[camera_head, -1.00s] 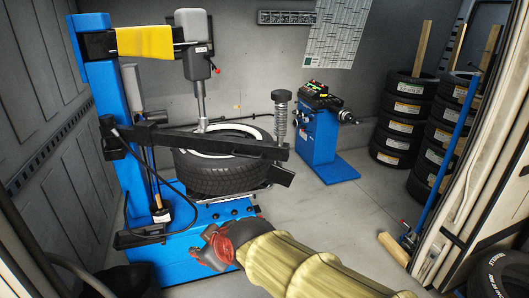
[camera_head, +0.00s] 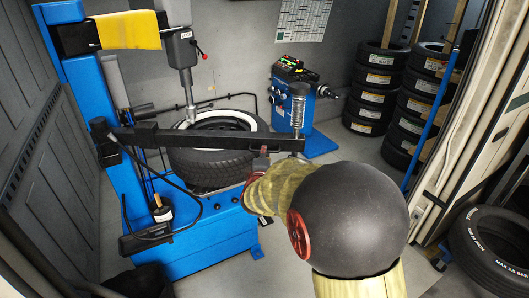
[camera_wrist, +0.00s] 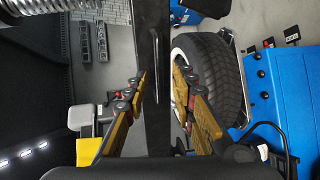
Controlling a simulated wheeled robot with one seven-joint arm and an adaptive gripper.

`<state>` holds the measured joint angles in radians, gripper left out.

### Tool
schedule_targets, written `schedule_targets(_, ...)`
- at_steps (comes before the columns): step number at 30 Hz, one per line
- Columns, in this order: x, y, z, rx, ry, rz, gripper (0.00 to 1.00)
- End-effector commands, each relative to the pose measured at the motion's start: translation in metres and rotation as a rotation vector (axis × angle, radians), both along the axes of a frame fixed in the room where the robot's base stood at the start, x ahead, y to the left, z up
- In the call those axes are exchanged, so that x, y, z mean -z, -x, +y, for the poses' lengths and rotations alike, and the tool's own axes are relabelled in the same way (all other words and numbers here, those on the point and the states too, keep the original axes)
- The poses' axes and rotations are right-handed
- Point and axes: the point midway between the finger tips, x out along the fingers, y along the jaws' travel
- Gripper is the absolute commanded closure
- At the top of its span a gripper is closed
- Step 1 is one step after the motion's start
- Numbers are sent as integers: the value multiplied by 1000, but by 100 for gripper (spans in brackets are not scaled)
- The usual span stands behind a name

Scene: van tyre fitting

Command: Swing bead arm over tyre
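The bead arm (camera_head: 215,138) is a long black bar running across the front of the blue tyre changer, with a spring post (camera_head: 298,112) at its right end. The tyre (camera_head: 212,165), with a white rim, lies flat on the machine behind and below the bar. My gripper (camera_head: 260,158) is at the bar, right of its middle. In the wrist view my gripper (camera_wrist: 160,82) has its yellow fingers on either side of the bar (camera_wrist: 153,60). The right finger appears slightly apart from it; contact on the left is unclear. The tyre (camera_wrist: 212,70) shows beyond the right finger.
The blue column (camera_head: 65,110) with a yellow cloth (camera_head: 128,30) stands at left. A blue wheel balancer (camera_head: 318,130) stands behind the bar's right end. Tyre stacks (camera_head: 368,95) stand at the back right, and a loose tyre (camera_head: 490,250) is at lower right.

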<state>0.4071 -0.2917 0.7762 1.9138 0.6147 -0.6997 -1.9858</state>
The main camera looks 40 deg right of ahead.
Motion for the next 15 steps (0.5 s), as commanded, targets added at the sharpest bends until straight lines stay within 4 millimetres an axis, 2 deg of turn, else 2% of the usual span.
schedule_targets(7, 7, -23, -24, -1, -1, -2, 74)
schedule_targets(15, 8, -30, -30, -2, -2, -2, 74)
